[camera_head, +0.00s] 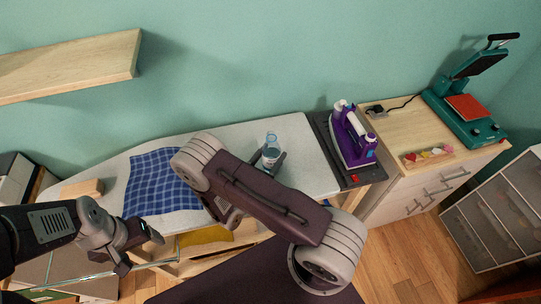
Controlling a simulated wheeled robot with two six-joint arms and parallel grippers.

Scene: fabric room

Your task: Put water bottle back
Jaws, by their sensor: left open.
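A clear water bottle (271,146) with a blue label stands upright on the grey-white ironing board (300,150), near its right part. My right arm crosses in front of it and hides its lower part. Dark finger-like parts (268,160) show on both sides of the bottle, and they look like my right gripper's tips; whether they grip it cannot be told. My left gripper (142,249) is open and empty, in front of the board's left part, well away from the bottle.
A blue checked cloth (153,182) and a wooden block (82,190) lie on the board. A purple iron (352,138) stands on a dark pad at its right end. A cabinet (405,120) bears a teal heat press (468,105). An empty wooden wall shelf (70,66) hangs upper left.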

